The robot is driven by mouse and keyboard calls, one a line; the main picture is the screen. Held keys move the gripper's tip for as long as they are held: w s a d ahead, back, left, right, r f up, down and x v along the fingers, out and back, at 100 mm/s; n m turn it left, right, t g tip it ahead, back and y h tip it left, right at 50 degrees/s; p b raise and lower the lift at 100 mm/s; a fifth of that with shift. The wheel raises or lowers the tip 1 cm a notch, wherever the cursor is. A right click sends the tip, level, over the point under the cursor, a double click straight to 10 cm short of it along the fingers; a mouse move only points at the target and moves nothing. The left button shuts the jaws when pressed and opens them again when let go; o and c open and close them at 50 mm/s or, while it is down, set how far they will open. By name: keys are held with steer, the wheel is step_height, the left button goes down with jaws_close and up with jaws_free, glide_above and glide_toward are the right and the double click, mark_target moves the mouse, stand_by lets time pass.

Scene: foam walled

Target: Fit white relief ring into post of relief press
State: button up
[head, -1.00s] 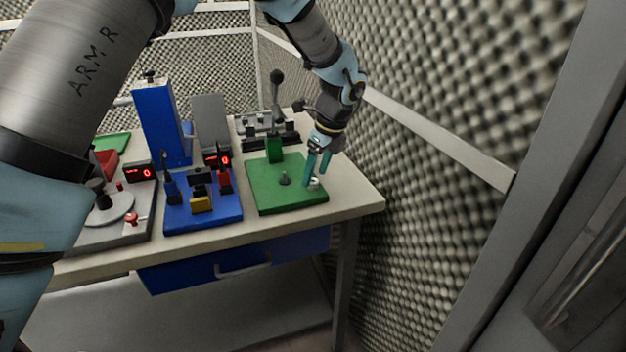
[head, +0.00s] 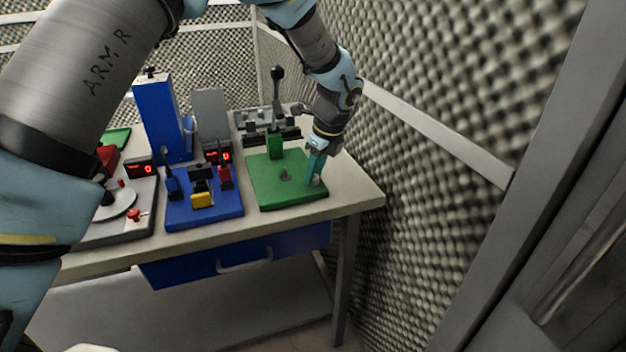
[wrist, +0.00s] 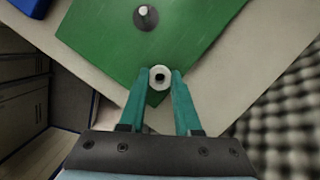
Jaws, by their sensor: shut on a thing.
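The white relief ring (wrist: 160,77) is between the teal fingertips of my gripper (wrist: 160,80) in the wrist view, and the fingers are shut on it. A dark square spot shows in its middle. In the head view my gripper (head: 315,181) is at the right front part of the green base plate (head: 262,190), and the ring (head: 318,181) is mostly hidden by the fingers. The press post (head: 285,175), short with a dark round foot, stands near the middle of the plate. It shows with a pale tip in the wrist view (wrist: 145,17), apart from the ring.
A green block (head: 274,145) rises at the back of the plate. A blue fixture (head: 203,207) with red and yellow parts stands to the left. A grey lever device (head: 270,128) is behind. The foam wall (head: 440,170) is close on the right.

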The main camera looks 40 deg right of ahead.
jaws_close()
step_height(320, 180, up, 9)
steer(key=b, duration=0.2)
steer(key=w+a+f+n+p, duration=0.1)
steer(key=w, duration=0.1)
steer(key=w+a+n+p, duration=0.1)
steer(key=n, duration=0.1)
steer(key=w+a+f+n+y, duration=0.1)
steer(key=w+n, duration=0.1)
steer(key=shift+w+a+f+g+p, duration=0.35)
steer(key=shift+a+g+p, duration=0.05)
steer(key=shift+w+f, duration=0.1)
steer(key=shift+w, duration=0.1)
steer(key=shift+w+d+f, duration=0.1)
steer(key=shift+w+f, duration=0.05)
steer(key=shift+w, duration=0.05)
steer(key=shift+p, duration=0.45)
